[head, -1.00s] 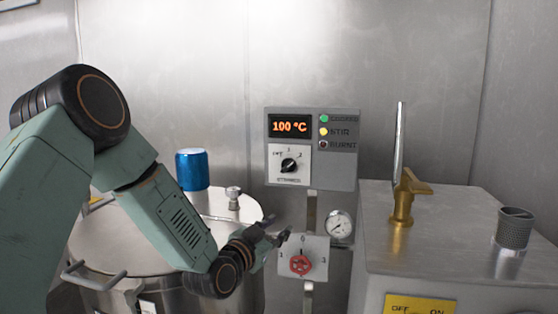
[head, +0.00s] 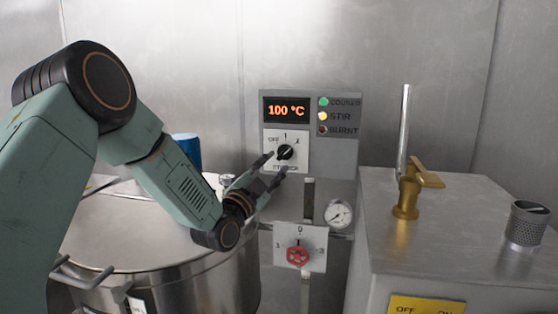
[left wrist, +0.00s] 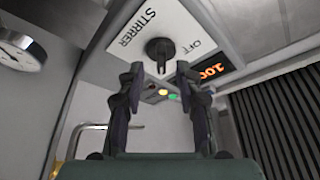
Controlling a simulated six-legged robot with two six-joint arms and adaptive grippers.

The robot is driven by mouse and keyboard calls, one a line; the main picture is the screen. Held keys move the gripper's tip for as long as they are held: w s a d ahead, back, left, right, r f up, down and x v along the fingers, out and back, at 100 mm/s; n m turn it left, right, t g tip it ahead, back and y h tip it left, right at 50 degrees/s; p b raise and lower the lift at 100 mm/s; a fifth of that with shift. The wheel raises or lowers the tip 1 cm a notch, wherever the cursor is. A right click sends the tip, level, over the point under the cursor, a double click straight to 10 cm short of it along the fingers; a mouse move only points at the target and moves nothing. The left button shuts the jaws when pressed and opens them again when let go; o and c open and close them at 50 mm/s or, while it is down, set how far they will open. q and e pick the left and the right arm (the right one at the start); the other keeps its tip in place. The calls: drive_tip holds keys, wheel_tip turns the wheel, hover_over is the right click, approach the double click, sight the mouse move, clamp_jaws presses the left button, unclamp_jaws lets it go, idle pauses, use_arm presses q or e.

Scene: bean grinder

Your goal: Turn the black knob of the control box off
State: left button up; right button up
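The control box (head: 340,160) is a grey panel on the wall with an orange 100 °C display. Its black knob (head: 286,152) sits on a white plate marked OFF, 1 and 2. The knob's pointer is tilted up and right, away from OFF. The yellow STIR light shows bright. My left gripper (head: 273,165) is open just in front of the plate, at the knob's lower left. In the left wrist view the black knob (left wrist: 160,50) shows beyond and between the two spread fingertips (left wrist: 159,75), not gripped. My right gripper is not in view.
A red valve knob (head: 298,257) on a white plate and a round gauge (head: 339,214) are below the box. A large steel pot (head: 150,245) stands under my left arm. A grey machine with a brass tap (head: 408,195) stands at right.

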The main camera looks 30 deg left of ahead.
sight(282, 155)
use_arm(q)
drive_tip(key=shift+w+d+r, duration=0.2)
drive_tip(key=shift+w+r, duration=0.1)
drive_tip(key=shift+w, duration=0.15)
drive_tip(key=shift+w+d+r, duration=0.2)
drive_tip(key=shift+w+r, duration=0.05)
drive_tip(key=shift+w, duration=0.2)
drive_tip(key=shift+w+a+r, duration=0.1)
drive_tip(key=shift+w+r, duration=0.05)
drive_tip(key=shift+w, duration=0.05)
drive_tip(key=shift+w+a, duration=0.3)
drive_tip(key=shift+a, duration=0.05)
drive_tip(key=shift+w, duration=0.2)
drive_tip(key=shift+d, duration=0.3)
drive_tip(key=shift+c, duration=0.9)
drive_tip(key=shift+s+a, duration=0.1)
drive_tip(key=shift+s, duration=0.1)
drive_tip(key=c, duration=0.3)
drive_tip(key=shift+a, duration=0.1)
clamp_jaws()
